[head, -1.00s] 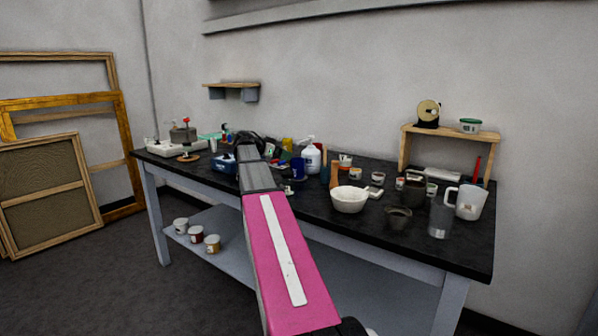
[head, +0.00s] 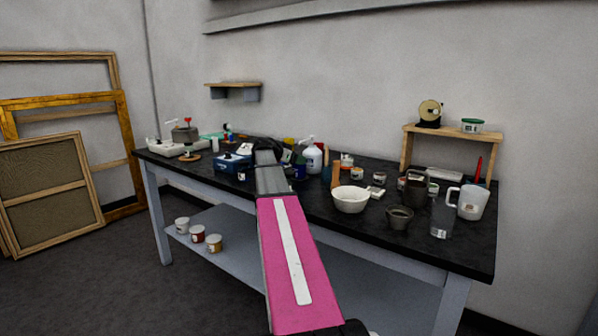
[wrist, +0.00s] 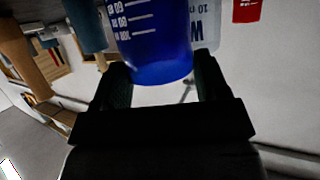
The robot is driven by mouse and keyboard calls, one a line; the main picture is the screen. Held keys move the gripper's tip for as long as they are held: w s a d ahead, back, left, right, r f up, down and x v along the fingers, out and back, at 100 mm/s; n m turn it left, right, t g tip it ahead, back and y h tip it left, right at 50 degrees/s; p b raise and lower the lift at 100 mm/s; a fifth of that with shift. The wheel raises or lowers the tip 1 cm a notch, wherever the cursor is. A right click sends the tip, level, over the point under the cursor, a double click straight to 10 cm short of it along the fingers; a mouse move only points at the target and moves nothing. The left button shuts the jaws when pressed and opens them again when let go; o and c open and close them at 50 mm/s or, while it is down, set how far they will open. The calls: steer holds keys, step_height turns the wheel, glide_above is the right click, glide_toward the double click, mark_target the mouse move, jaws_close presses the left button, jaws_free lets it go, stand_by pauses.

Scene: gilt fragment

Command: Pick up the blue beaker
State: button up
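The blue beaker (wrist: 154,40), with white volume marks, stands close in front of my gripper in the wrist view, which looks upside down. My gripper (wrist: 164,72) is open, with one dark finger to each side of the beaker's rim end. I cannot tell whether either finger touches it. In the head view the beaker (head: 299,172) shows only in part on the black table, just right of my arm. My gripper's fingertips are not clear there.
A white pump bottle (head: 312,159) stands close behind the beaker on the black table (head: 318,212). Brown upright pieces (head: 335,175) and a white bowl (head: 350,199) are to its right. A blue box-like device (head: 232,162) is to the left.

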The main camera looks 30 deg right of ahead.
steer(key=c, duration=0.7)
steer(key=shift+r, duration=0.15)
steer(key=w+a+r, duration=0.8)
steer(key=r, duration=0.2)
steer(key=shift+a+r, duration=0.15)
steer(key=shift+r, duration=0.2)
stand_by(0.5)
steer(key=shift+w, duration=0.1)
stand_by(1.6)
